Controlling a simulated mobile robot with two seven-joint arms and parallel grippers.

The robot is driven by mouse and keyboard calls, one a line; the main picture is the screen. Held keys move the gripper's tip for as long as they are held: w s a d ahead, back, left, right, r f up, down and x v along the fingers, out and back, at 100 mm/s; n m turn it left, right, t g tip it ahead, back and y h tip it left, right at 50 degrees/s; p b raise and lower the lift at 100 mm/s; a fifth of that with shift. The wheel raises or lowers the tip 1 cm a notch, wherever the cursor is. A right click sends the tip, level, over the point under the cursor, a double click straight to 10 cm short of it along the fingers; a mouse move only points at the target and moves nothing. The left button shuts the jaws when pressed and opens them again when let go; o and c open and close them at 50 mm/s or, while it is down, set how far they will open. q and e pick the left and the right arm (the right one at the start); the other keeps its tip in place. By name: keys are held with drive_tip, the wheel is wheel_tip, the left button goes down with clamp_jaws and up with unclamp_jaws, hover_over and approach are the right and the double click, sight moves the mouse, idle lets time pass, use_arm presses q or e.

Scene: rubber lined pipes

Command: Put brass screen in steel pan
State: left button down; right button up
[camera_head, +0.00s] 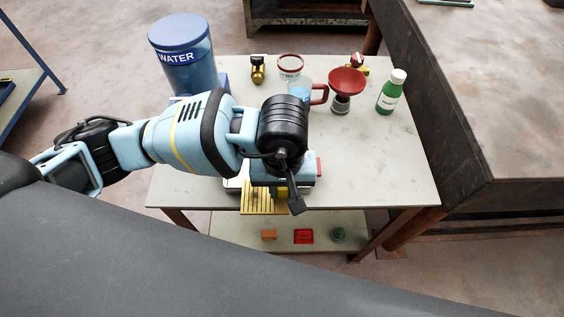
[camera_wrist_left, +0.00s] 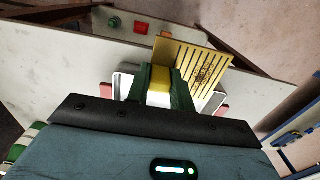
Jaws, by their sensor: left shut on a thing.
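The brass screen (camera_head: 264,198) is a yellow slotted plate near the table's front edge. It also shows in the left wrist view (camera_wrist_left: 205,72), tilted, with a yellow block at its near end. My left gripper (camera_head: 275,185) is shut on that block; its green fingers (camera_wrist_left: 160,88) stand on either side of it. A pale metal rim, apparently the steel pan (camera_head: 236,183), shows beside and under the gripper; it also shows in the left wrist view (camera_wrist_left: 124,76). My arm hides most of it, so I cannot tell whether the screen touches it. My right gripper is not in view.
A blue water drum (camera_head: 182,55), brass fitting (camera_head: 258,71), red-rimmed jar (camera_head: 290,66), red-handled mug (camera_head: 318,95), red funnel (camera_head: 346,84) and green bottle (camera_head: 391,92) stand behind. The tabletop (camera_head: 385,160) is clear at right. Small items lie on the lower shelf (camera_head: 365,240).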

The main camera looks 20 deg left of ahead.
use_arm(q)
drive_tip(key=w, duration=0.2)
drive_tip(key=w+a, duration=0.1)
drive_tip(key=w, duration=0.4)
drive_tip(key=shift+w+a+f, duration=0.15)
drive_tip(key=shift+a+f, duration=0.15)
drive_tip(key=shift+a, duration=0.05)
drive_tip(key=shift+w, duration=0.1)
drive_tip(key=shift+w+a, duration=0.1)
drive_tip(key=shift+w, duration=0.2)
drive_tip(key=shift+f+p, duration=0.3)
drive_tip(key=shift+f, duration=1.5)
drive_tip(key=shift+f, duration=0.1)
drive_tip(key=shift+f, duration=0.15)
drive_tip(key=c, duration=1.2)
unclamp_jaws()
drive_tip(key=shift+c, duration=0.2)
drive_tip(key=shift+r, duration=0.2)
wheel_tip(320, 180, up, 12)
